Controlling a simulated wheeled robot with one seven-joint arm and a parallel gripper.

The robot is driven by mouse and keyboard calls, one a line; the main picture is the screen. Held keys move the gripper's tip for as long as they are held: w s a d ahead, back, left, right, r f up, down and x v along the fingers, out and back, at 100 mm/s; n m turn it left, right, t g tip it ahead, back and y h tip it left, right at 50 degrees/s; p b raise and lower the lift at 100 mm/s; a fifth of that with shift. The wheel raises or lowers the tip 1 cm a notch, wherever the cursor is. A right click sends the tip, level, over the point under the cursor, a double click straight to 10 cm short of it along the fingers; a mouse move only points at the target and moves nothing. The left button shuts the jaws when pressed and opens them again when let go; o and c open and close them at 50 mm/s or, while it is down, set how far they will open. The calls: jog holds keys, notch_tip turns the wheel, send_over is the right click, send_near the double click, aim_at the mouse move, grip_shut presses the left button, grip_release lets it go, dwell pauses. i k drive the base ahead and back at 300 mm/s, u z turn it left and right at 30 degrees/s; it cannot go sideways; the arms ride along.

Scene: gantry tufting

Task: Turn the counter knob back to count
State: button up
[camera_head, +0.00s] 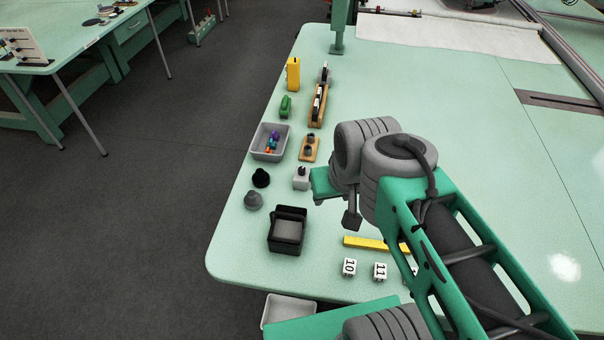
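A small light-grey box (301,181) with a dark knob (302,170) on top stands on the green table, left of my arm's end. It looks like the counter, but its markings are too small to read and the knob's setting cannot be made out. My gripper (326,186) is just to the right of this box, with its green part very near the box's right side. I cannot tell whether they touch. The wrist and arm cover the view from the right, and the fingertips cannot be made out clearly.
Around the box are a wooden block with dark pegs (309,149), a grey tray of coloured pieces (261,152), a black knob-like piece (261,178), a grey one (253,200) and a black open box (275,243). A yellow bar (364,243) and number blocks (349,268) lie nearer.

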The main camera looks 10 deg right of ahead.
aim_at(301, 170)
jog(key=k, duration=1)
jog(key=u, duration=1.75)
jog(key=i, duration=1.25)
jog(key=z, duration=2.45)
jog(key=i, duration=0.5)
jog(key=z, duration=0.05)
